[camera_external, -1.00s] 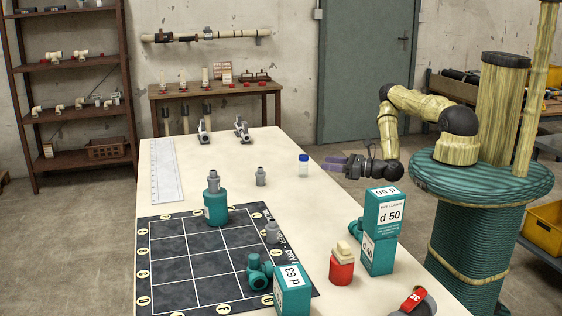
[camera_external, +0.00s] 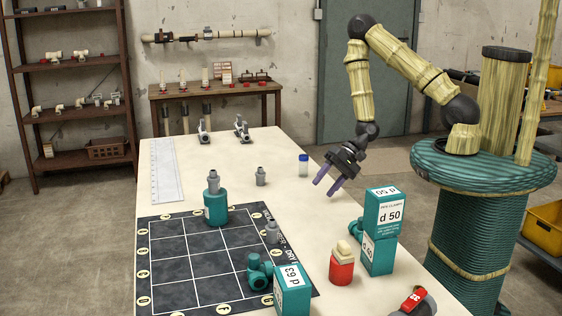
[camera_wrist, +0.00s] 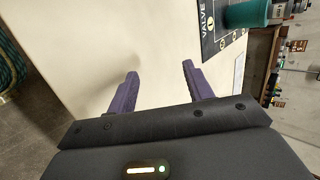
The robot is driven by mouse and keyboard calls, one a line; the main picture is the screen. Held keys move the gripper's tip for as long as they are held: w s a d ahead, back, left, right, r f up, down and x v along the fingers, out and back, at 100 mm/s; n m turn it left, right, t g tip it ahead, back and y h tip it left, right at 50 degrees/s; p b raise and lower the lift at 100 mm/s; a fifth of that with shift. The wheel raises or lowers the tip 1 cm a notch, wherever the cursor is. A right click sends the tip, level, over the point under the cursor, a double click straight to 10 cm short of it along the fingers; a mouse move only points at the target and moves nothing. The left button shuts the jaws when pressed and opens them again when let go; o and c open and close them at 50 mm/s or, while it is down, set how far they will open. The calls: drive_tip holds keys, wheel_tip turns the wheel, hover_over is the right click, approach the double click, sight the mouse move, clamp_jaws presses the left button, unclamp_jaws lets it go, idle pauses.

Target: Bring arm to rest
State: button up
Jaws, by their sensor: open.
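My gripper (camera_external: 326,188) is open and empty above the right edge of the table (camera_external: 325,225), pointing down and to the left. Its two purple fingers stand apart in the wrist view (camera_wrist: 158,85), with only bare cream table top between and beyond them. My arm is bent, with its elbow raised high. The stacked green d 50 boxes (camera_external: 385,212) stand near the table's right edge, to the right of and nearer the camera than my gripper.
A white bottle with a blue cap (camera_external: 303,168) stands left of my gripper. A red container (camera_external: 342,265), a green d 63 box (camera_external: 293,290) and a green fitting (camera_external: 260,272) stand nearer. A teal bottle (camera_external: 215,207) stands on the dark grid mat (camera_external: 165,262).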

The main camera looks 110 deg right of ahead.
drive_tip(key=a+r+n+g, duration=0.1)
drive_tip(key=n, duration=0.1)
drive_tip(key=r+n+g, duration=0.1)
drive_tip(key=n, duration=0.1)
drive_tip(key=a+r+n, duration=0.1)
drive_tip(key=n, duration=0.1)
drive_tip(key=shift+w+a+r+g+h, duration=0.25)
drive_tip(key=shift+a+r+g+h, duration=0.1)
drive_tip(key=shift+g+h, duration=0.05)
drive_tip(key=s+a+r+n+g+h+p, duration=0.1)
drive_tip(key=s+a+r+n+g, duration=0.2)
drive_tip(key=a+r+n, duration=0.8)
wheel_tip(320, 180, up, 5)
drive_tip(key=s+a, duration=0.1)
drive_tip(key=s, duration=0.1)
drive_tip(key=shift+s+a, duration=0.3)
drive_tip(key=shift+s, duration=0.05)
